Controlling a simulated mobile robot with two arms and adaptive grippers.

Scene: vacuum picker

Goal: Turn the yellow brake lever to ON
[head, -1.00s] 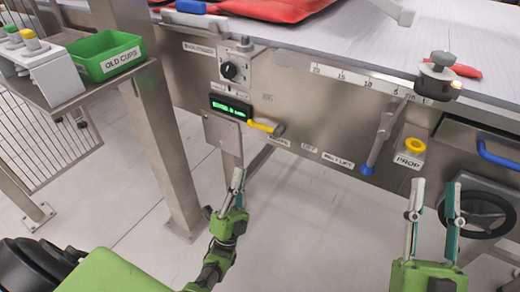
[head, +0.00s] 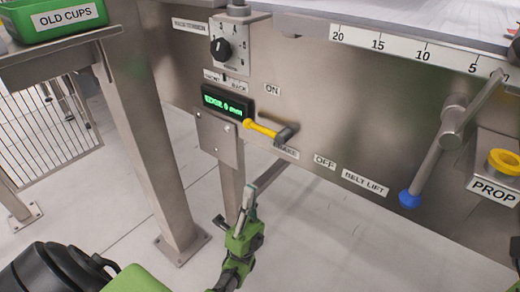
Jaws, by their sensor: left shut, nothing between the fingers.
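The yellow brake lever (head: 262,129) is on the steel front panel in the head view. Its yellow handle points left from a dark grey hub (head: 287,134). An ON label (head: 272,89) is above it. A BRAKE label (head: 286,152) is just below the hub, and an OFF label (head: 324,161) is lower right. My left gripper (head: 249,198) is below the lever and apart from it, fingers pointing up, shut and empty. My right gripper is out of view.
A display box (head: 227,104) sits just left of the lever, under a black selector knob (head: 220,48). A blue-tipped belt lift lever (head: 428,172) hangs to the right, beside the PROP holder (head: 494,182). A steel post (head: 158,130) stands left. Floor shows below.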

